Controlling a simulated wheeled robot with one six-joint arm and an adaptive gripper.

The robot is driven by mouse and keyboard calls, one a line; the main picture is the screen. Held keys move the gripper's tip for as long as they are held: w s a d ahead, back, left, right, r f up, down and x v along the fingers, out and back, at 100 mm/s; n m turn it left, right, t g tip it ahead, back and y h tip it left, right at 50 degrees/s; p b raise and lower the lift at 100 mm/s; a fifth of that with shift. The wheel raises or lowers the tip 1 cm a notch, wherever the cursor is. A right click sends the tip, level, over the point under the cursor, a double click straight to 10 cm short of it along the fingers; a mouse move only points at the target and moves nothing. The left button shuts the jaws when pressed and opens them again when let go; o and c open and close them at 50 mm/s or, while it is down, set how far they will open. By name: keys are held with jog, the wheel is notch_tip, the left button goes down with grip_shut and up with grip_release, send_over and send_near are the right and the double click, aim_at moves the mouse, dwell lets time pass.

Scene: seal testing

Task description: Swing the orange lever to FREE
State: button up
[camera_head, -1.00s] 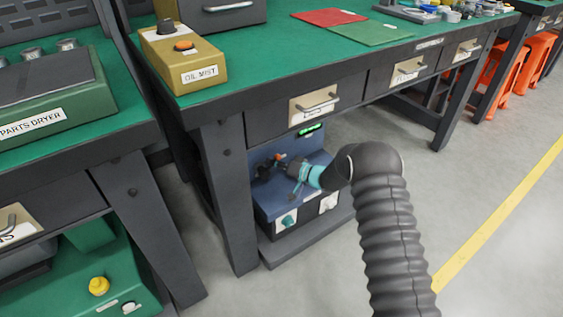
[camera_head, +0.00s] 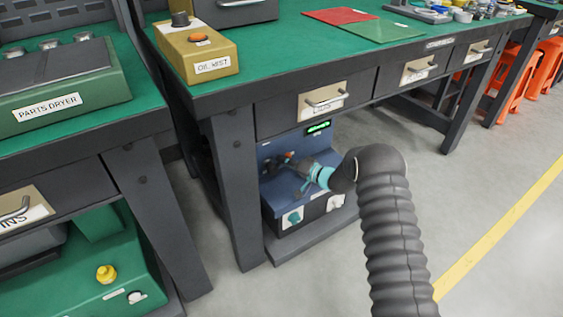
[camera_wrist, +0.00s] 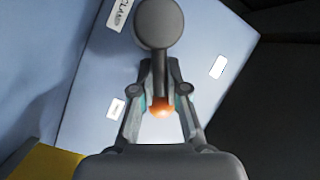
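The orange lever's (camera_wrist: 160,108) glossy end lies between my gripper's fingers in the wrist view. A dark shaft runs from there up to a round dark knob. In the head view a small orange part (camera_head: 291,154) shows beside my gripper (camera_head: 302,178), in front of the blue panel of a unit (camera_head: 272,150) under the bench. My gripper's two fingers (camera_wrist: 159,80) stand on either side of the shaft in the wrist view. I cannot tell whether they press on it. A partly hidden label (camera_wrist: 119,14) lies by the knob; the word FREE is not readable.
The bench leg (camera_head: 235,190) stands close to the left of the unit, with a drawer (camera_head: 322,101) above it. A teal knob (camera_head: 292,218) is on the unit's lower front. Open floor (camera_head: 460,220) lies to the right.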

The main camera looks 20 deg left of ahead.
jog(key=o, duration=0.4)
jog(key=shift+w+d+r, duration=0.15)
jog(key=shift+w+r, duration=0.35)
jog(key=shift+o, duration=0.2)
jog(key=shift+d, duration=0.2)
jog(key=shift+s+a+f, duration=0.15)
jog(key=shift+a+f, duration=0.05)
jog(key=shift+a, duration=0.05)
jog(key=v, duration=1.2)
jog(key=shift+d, duration=0.1)
